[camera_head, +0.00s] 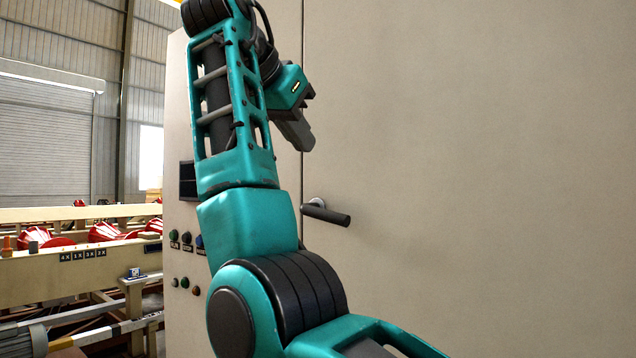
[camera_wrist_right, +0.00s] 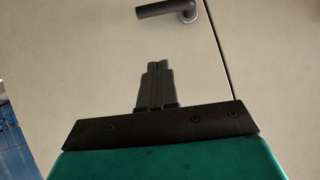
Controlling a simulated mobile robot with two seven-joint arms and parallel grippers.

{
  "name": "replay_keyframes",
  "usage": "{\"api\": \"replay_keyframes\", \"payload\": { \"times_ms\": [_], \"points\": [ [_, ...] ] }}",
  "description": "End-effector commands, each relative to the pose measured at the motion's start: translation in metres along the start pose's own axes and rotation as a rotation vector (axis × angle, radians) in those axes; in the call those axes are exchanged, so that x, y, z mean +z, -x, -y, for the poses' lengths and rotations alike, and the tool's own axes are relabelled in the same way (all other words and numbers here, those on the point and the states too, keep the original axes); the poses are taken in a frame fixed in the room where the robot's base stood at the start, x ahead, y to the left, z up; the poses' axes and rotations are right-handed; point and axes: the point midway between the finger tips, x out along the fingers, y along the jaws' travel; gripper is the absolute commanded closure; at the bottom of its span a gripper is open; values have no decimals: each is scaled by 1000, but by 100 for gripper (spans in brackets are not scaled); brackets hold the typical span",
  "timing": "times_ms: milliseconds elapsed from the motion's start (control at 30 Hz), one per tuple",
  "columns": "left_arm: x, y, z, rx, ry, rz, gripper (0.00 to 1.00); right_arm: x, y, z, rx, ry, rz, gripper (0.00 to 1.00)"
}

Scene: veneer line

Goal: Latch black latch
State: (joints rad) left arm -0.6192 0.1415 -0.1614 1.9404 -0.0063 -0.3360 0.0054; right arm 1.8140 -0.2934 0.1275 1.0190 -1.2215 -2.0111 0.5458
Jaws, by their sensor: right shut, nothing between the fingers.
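The black latch (camera_head: 326,212) is a dark lever handle on a round silver base, mounted on a beige cabinet door (camera_head: 480,150) just right of the door seam. Its lever lies nearly level and points right in the head view. My right gripper (camera_head: 306,146) is shut and empty, above the latch and apart from it, close to the cabinet front. My left gripper is not in view.
Left of the seam, a narrow cabinet panel (camera_head: 178,120) carries a dark display (camera_head: 187,181) and several buttons and knobs (camera_head: 186,240). Beige machinery with red parts (camera_head: 75,235) stands at the left. The door surface right of the latch is flat and clear.

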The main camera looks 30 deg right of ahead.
Motion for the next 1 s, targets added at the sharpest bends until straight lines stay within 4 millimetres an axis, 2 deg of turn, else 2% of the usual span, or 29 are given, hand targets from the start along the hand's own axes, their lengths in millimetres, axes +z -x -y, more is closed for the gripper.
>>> {"api": "replay_keyframes", "payload": {
  "times_ms": [167, 533, 700, 1000],
  "points": [
    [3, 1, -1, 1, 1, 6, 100, 0, -26, -1, 7, -1, 0, 100],
    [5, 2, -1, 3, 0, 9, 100, 0, -103, 0, 3, 1, 2, 100],
    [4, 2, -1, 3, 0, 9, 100, 20, -118, 0, 0, 2, 0, 100],
    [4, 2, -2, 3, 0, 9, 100, 29, -126, 0, -1, 1, 0, 100]
  ]
}}
